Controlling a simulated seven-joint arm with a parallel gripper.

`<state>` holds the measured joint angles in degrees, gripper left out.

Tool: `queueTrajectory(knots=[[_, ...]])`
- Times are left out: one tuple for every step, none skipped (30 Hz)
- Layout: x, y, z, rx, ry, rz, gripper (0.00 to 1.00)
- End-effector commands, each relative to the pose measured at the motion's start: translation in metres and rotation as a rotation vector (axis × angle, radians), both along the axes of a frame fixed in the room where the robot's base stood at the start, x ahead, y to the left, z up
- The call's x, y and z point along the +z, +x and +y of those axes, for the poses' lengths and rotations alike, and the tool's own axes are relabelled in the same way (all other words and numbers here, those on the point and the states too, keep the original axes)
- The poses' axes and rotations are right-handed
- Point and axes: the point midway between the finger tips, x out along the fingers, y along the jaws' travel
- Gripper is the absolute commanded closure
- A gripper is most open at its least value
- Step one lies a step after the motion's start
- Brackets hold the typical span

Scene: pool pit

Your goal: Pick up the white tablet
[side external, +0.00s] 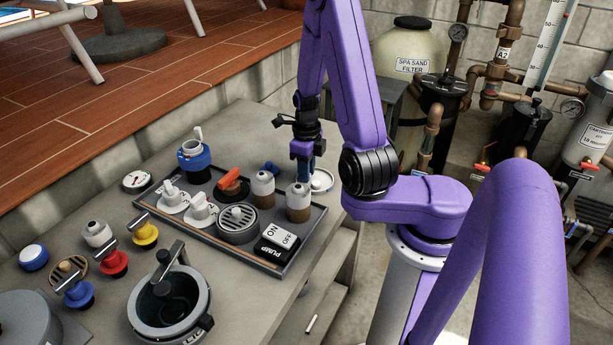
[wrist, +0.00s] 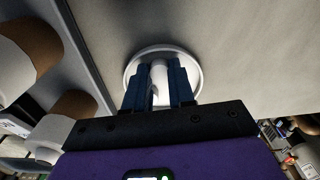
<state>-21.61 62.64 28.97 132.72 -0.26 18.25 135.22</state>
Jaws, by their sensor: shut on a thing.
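The white tablet (wrist: 194,72) shows in the wrist view as a round, pale disc with a raised rim and a white upright piece at its middle. It also shows in the side external view (side external: 322,181), partly behind my gripper (side external: 304,176), near the table's far right edge. My gripper's blue fingers (wrist: 160,74) are shut on the white middle piece, one finger on each side. Whether that piece is part of the disc, and whether the disc touches the table, I cannot tell.
A dark tray (side external: 165,224) beside my gripper holds white valve handles, brown-and-white jars (side external: 298,203), a round grille and an ON/OFF pump switch (side external: 277,243). A grey pot (side external: 170,303) and coloured knobs stand nearer. The table's right edge drops to steps.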

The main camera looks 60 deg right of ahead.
Motion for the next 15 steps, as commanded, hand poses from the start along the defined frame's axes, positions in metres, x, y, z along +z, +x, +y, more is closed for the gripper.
queueTrajectory(knots=[[0.000,0.000,0.000,0.000,0.000,0.000,1.00],[0.000,0.000,0.000,0.000,0.000,0.000,1.00],[0.000,0.000,0.000,0.000,0.000,0.000,1.00],[0.000,0.000,0.000,0.000,0.000,0.000,1.00],[0.001,0.000,0.000,0.000,0.000,0.000,1.00],[0.001,0.000,0.000,0.000,0.000,0.000,1.00],[0.002,0.000,0.000,0.000,0.000,0.000,1.00],[0.003,0.000,0.000,0.000,0.000,0.000,1.00],[0.005,0.000,0.000,0.000,-0.001,-0.001,1.00],[0.007,0.001,0.000,0.000,-0.002,-0.002,1.00],[0.009,0.001,-0.001,0.000,-0.002,-0.002,1.00],[0.011,0.001,0.000,0.000,-0.001,-0.002,1.00],[0.014,0.001,-0.001,0.000,-0.002,-0.002,1.00],[0.017,0.001,-0.001,0.000,-0.003,-0.004,1.00],[0.022,0.001,0.000,0.000,-0.002,-0.003,1.00]])
